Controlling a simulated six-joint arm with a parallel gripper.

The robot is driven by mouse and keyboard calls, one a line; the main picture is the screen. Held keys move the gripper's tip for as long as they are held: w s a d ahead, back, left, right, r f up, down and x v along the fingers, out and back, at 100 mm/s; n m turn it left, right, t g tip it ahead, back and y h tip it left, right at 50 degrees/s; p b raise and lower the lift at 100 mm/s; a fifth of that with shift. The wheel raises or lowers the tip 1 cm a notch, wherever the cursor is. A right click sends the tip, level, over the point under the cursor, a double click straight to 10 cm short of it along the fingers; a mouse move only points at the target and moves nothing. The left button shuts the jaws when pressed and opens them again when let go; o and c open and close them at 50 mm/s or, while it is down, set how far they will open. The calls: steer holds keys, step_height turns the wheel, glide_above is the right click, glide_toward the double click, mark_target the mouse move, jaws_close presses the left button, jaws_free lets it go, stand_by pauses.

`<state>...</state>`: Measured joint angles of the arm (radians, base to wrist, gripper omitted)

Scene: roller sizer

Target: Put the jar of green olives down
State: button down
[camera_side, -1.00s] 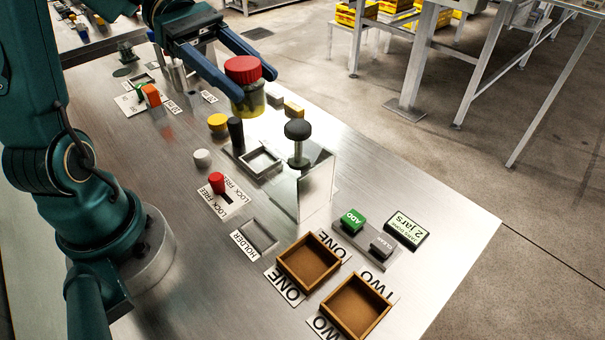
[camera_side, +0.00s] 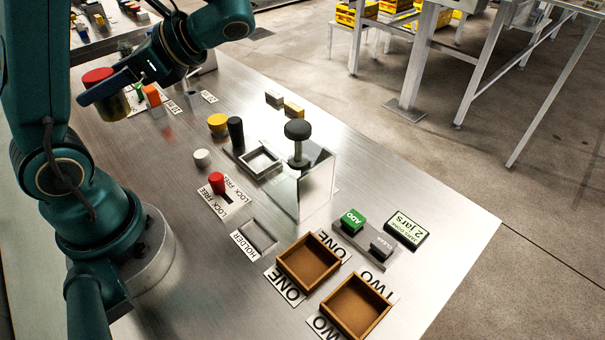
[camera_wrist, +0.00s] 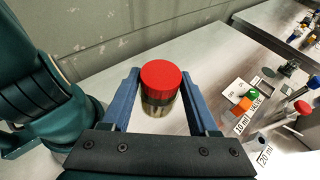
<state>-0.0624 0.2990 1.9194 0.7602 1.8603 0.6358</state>
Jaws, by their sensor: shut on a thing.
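The jar of green olives (camera_side: 112,105) has a red lid and a clear, olive-tinted body. It is at the far left of the bench in the side view, held upright or nearly so between the blue fingers of my gripper (camera_side: 104,90). In the wrist view the jar (camera_wrist: 160,90) sits between the two fingers (camera_wrist: 160,92), its red lid towards the camera. My gripper is shut on it. The jar appears above the bench (camera_side: 400,195); its exact height over the metal top is hard to tell.
An orange switch (camera_side: 152,95) with an ON plate stands close to the jar. A red lever (camera_side: 217,182), a white knob (camera_side: 202,158), a black post (camera_side: 236,134) and a clear guard (camera_side: 318,185) stand mid-bench. Trays ONE (camera_side: 284,262) and TWO (camera_side: 329,306) are at front.

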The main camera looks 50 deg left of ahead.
steer(key=w+a+r+m+t+y, duration=0.3)
steer(key=a+r+m+t, duration=0.2)
steer(key=r, duration=0.1)
glide_above(162, 162)
step_height(162, 162, down, 22)
steer(key=shift+r, duration=0.1)
stand_by(0.8)
steer(key=shift+c, duration=0.8)
jaws_free()
